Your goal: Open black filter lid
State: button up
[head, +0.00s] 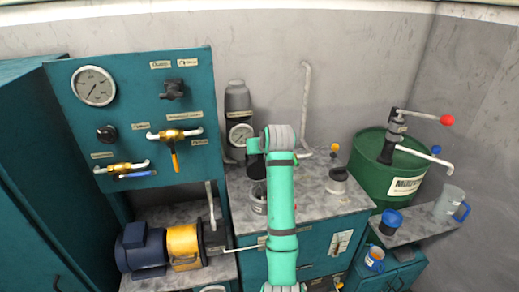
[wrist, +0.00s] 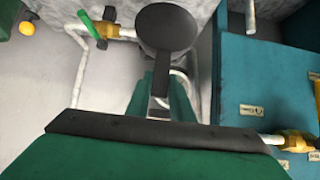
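The black filter lid (wrist: 167,27) shows in the wrist view as a round dark disc at the top centre, with a narrow dark tab running down from it toward my gripper (wrist: 158,98). The green parts of my gripper lie close around the lower end of that tab. I cannot tell whether the fingers press on it. In the head view my green arm reaches over the counter and its end hides most of the area above the grey filter pot (head: 258,203). A dark shape shows under my wrist there, too small to identify.
A green drum (head: 388,168) with a pump stands to the right. The grey counter (head: 325,215) has some free room.

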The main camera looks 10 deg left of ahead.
jog(key=o, duration=0.3)
jog(key=v, duration=1.1)
